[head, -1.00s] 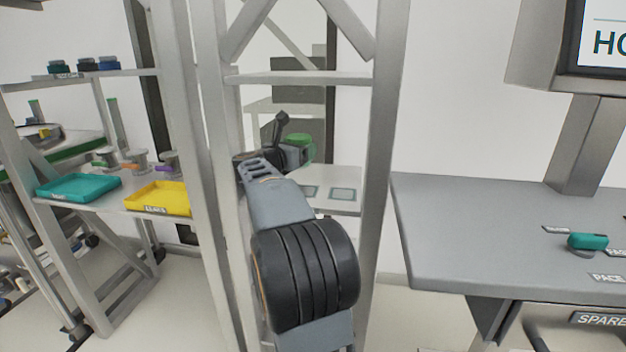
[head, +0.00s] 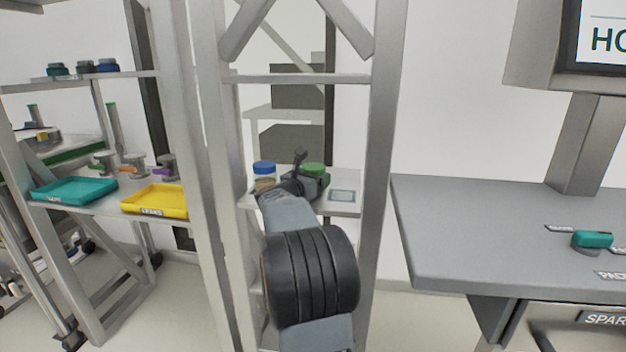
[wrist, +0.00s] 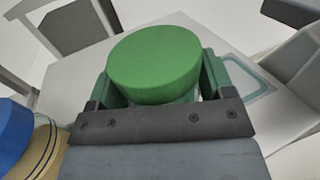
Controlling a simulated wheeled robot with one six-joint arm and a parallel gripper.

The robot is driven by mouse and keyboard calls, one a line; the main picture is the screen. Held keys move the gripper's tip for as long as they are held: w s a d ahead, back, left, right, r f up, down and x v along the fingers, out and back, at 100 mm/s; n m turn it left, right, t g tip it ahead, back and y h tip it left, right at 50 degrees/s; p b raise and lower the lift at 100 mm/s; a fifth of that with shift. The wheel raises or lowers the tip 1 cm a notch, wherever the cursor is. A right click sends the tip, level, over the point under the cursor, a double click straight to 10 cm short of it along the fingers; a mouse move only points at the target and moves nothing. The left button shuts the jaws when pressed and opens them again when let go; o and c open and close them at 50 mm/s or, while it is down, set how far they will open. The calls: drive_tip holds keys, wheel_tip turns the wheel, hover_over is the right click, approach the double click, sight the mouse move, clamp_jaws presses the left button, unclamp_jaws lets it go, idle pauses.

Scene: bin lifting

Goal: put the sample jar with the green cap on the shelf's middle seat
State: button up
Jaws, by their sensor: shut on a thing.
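The sample jar with the green cap (head: 314,169) is between the fingers of my gripper (head: 312,182), over the middle of the shelf board (head: 292,208). In the wrist view its green cap (wrist: 155,60) stands above the two fingers (wrist: 160,88), which are shut on the jar's body. The jar looks upright. My gripper hides its base and the middle seat, so I cannot tell whether it touches the board. The right seat (head: 342,197) is a bare outlined square.
A jar with a blue cap (head: 264,168) stands at the board's left; it also shows in the wrist view (wrist: 14,138). Shelf uprights (head: 383,150) stand on both sides. A grey bench (head: 480,230) is to the right. Teal (head: 75,191) and yellow (head: 155,202) trays are at left.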

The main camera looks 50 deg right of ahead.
drive_tip(key=shift+f+b, duration=0.15)
drive_tip(key=shift+b, duration=0.15)
drive_tip(key=o, duration=1.1)
